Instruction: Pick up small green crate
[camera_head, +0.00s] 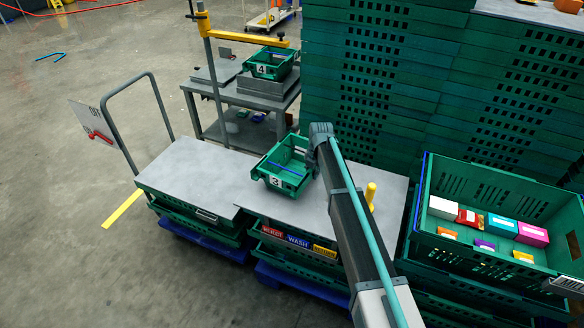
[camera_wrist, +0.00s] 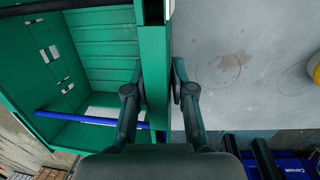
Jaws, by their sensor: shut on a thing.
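The small green crate (camera_head: 283,172) bears a "3" label and is at the grey tabletop in the middle of the head view. Whether it touches the top is unclear. My gripper (camera_wrist: 158,88) is shut on the crate's side wall, with one finger inside and one outside. In the wrist view the crate (camera_wrist: 102,50) fills the upper left, and a blue bar (camera_wrist: 88,118) runs across it. In the head view the gripper's fingertips are hidden behind my wrist.
Another small green crate (camera_head: 270,65) marked "4" stands on the rear table. A large green crate (camera_head: 480,262) with several packages is at the right. Tall green crate stacks (camera_head: 385,60) rise behind. A yellow post (camera_head: 370,192) stands on the tabletop. The left grey top (camera_head: 188,172) is clear.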

